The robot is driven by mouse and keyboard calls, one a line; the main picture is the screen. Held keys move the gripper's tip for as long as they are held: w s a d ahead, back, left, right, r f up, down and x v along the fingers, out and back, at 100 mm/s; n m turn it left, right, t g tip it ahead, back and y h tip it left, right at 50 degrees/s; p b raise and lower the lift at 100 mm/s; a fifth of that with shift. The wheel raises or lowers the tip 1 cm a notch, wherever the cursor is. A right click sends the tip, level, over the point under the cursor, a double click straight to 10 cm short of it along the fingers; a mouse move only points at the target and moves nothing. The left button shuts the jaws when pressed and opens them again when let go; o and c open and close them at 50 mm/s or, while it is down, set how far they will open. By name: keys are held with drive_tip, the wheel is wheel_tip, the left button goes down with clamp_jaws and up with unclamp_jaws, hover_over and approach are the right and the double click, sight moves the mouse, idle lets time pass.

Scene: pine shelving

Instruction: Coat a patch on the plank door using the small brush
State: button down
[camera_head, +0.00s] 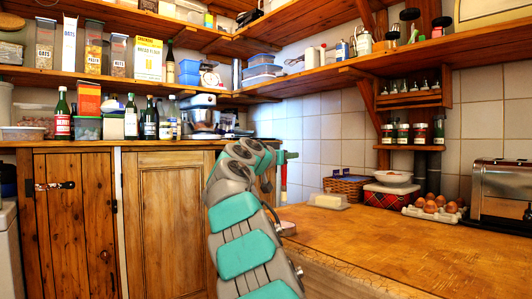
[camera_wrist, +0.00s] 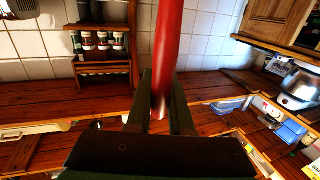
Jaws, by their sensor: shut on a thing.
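The plank door (camera_head: 75,225) is the left cupboard door below the counter, brown vertical boards with a dark metal latch near its upper left. My gripper (camera_wrist: 163,92) is shut on the red handle of the small brush (camera_wrist: 168,45) in the wrist view. The handle runs up out of that picture, and the bristles cannot be made out. In the head view, my gripper (camera_head: 284,157) is right of the panelled door, well away from the plank door. The red brush (camera_head: 283,176) hangs below it as a thin upright strip.
A panelled door (camera_head: 165,220) stands right of the plank door. Bottles (camera_head: 131,118) and jars line the counter above. On the right, a wooden worktop (camera_head: 420,250) holds a toaster (camera_head: 503,195), eggs (camera_head: 437,206) and a butter dish (camera_head: 327,201). Shelves overhang both sides.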

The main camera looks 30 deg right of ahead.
wheel_tip(320, 180, down, 6)
drive_tip(key=b, duration=0.3)
idle(0.3)
drive_tip(key=shift+f+b, duration=0.55)
drive_tip(key=shift+b, duration=0.2)
idle(1.5)
wheel_tip(320, 180, up, 7)
drive_tip(key=p, duration=0.4)
idle(0.5)
drive_tip(key=shift+s, duration=0.1)
idle(0.7)
